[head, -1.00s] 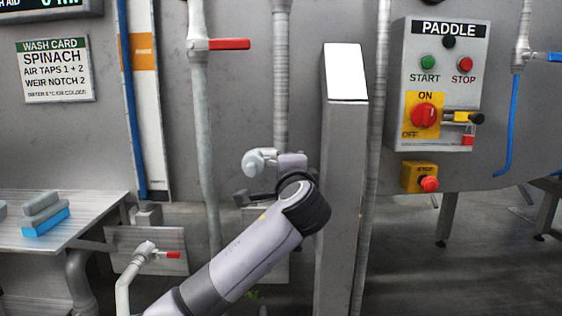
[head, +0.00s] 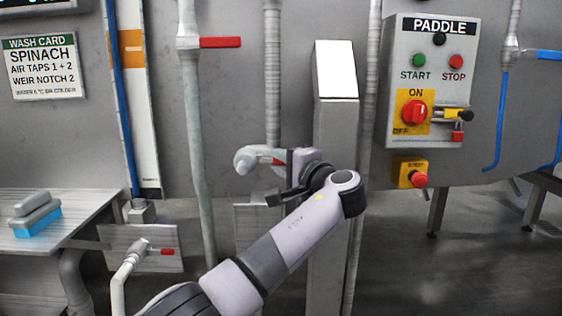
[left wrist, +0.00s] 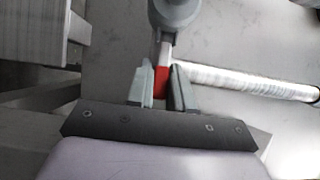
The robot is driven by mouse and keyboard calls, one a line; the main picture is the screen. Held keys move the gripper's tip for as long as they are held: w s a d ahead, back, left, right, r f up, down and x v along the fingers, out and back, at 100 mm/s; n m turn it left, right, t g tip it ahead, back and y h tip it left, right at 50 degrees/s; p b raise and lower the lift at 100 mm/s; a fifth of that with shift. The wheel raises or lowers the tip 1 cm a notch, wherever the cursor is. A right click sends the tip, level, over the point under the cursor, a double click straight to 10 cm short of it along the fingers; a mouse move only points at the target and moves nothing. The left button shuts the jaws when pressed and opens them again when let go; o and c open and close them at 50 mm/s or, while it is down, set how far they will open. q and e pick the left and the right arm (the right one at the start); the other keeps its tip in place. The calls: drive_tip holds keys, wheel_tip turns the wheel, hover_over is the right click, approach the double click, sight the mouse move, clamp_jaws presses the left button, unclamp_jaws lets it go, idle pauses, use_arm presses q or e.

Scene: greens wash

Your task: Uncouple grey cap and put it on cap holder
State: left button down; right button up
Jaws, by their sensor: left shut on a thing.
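A grey rounded fitting (head: 245,159) sits at the lower end of a ribbed grey pipe (head: 272,75) in the head view. A red lever (head: 272,161) sticks out of it to the right. The fitting shows at the top of the left wrist view (left wrist: 175,12), with the red lever (left wrist: 160,82) below it. My left gripper (head: 280,178) is shut on the red lever, whose end lies between its fingers (left wrist: 163,88). I cannot tell which part of the fitting is the grey cap. I cannot pick out the cap holder. My right gripper is not in view.
A grey post (head: 333,215) with a white sloped top stands close behind my left arm. The paddle control box (head: 432,80) is right of it. A bench (head: 75,205) with a brush (head: 35,216) is at left. A white pipe valve (head: 140,250) with a red handle stands low left.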

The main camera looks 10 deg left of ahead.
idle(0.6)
use_arm(q)
drive_tip(key=c, duration=1.1)
unclamp_jaws()
drive_tip(key=shift+w+a, duration=0.1)
drive_tip(key=shift+s+d+f, duration=0.1)
drive_tip(key=shift+s+d, duration=0.2)
drive_tip(key=shift+d, duration=0.1)
drive_tip(key=shift+b+v, duration=0.55)
drive_tip(key=shift+v, duration=2.55)
